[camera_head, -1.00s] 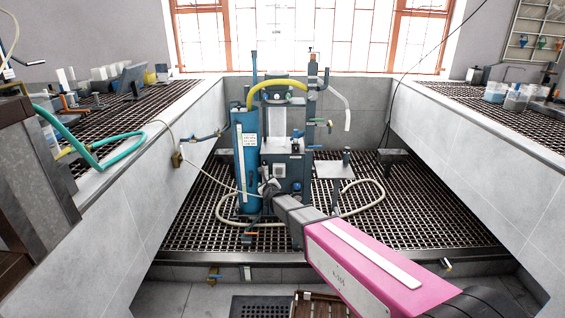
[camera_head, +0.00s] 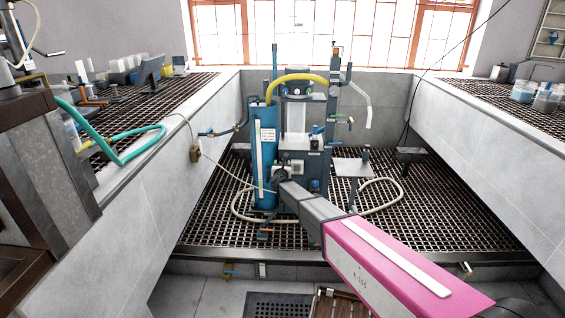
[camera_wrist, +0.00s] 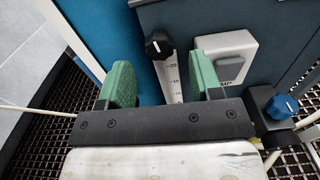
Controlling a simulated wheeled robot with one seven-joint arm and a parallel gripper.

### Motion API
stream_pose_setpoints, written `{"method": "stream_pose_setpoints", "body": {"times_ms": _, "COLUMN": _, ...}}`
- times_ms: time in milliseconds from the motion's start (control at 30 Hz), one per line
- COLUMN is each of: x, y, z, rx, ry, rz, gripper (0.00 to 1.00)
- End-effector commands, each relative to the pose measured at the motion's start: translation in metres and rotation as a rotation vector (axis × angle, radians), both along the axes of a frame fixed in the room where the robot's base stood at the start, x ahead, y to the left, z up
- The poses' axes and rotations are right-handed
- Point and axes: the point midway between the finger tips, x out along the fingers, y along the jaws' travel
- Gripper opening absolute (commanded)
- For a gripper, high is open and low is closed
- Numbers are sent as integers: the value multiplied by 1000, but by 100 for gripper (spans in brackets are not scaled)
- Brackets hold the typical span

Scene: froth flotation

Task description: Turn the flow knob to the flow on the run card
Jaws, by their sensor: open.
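A flotation rig with a blue column (camera_head: 264,160) stands on the grating. In the wrist view, a black knob (camera_wrist: 159,45) with a white pointer sits above a numbered scale strip (camera_wrist: 172,78). A blue knob (camera_wrist: 283,107) with a white mark is at the right. My gripper (camera_wrist: 163,80) is open, with one green finger on each side of the scale. The black knob shows between and beyond the fingertips, and nothing is held. In the head view, my gripper (camera_head: 283,178) is in front of the rig and hides part of its panel. I cannot make out a readable run card.
A grey switch box (camera_wrist: 226,62) is just right of the right finger. A pale hose (camera_head: 381,184) loops over the grating (camera_head: 430,220). Tiled walls (camera_head: 180,175) flank the rig. A teal hose (camera_head: 115,160) hangs at left.

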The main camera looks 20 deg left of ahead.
Motion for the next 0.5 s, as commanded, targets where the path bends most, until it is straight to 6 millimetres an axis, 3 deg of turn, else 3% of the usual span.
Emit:
{"method": "stream_pose_setpoints", "body": {"times_ms": 33, "x": 12, "y": 4, "z": -1, "rx": 0, "ry": 0, "rz": 0, "gripper": 59}}
{"method": "stream_pose_setpoints", "body": {"times_ms": 200, "x": 31, "y": 9, "z": -1, "rx": -1, "ry": 1, "rz": 1, "gripper": 59}}
{"method": "stream_pose_setpoints", "body": {"times_ms": 500, "x": 35, "y": 9, "z": 0, "rx": -2, "ry": 0, "rz": 1, "gripper": 59}}
